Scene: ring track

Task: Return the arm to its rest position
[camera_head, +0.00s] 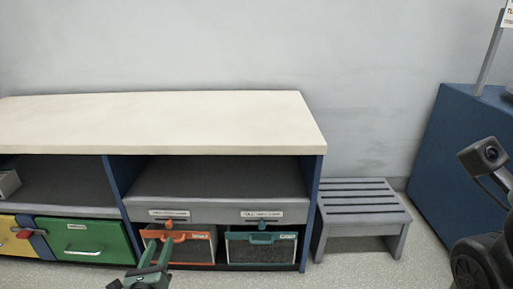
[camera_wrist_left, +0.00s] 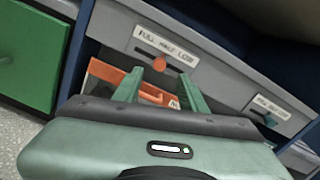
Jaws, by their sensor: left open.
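My left gripper (camera_head: 159,246) is low in front of the bench in the head view. Its two green fingers are apart with nothing held between them. An orange-framed bin (camera_head: 196,249) stands in the lower bay just beyond the fingers, partly hidden by them. In the left wrist view the open fingers (camera_wrist_left: 160,82) point at the orange bin (camera_wrist_left: 104,72), with an orange knob (camera_wrist_left: 159,64) between and beyond the tips. I cannot tell whether a finger touches the bin.
A bench with a pale top (camera_head: 165,118) stands along the wall. A teal-framed bin (camera_head: 262,249) and a green drawer (camera_head: 84,240) flank the orange bin. A grey slatted stool (camera_head: 361,205) stands right of the bench. A blue cabinet (camera_head: 446,140) stands farther right. The benchtop is clear.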

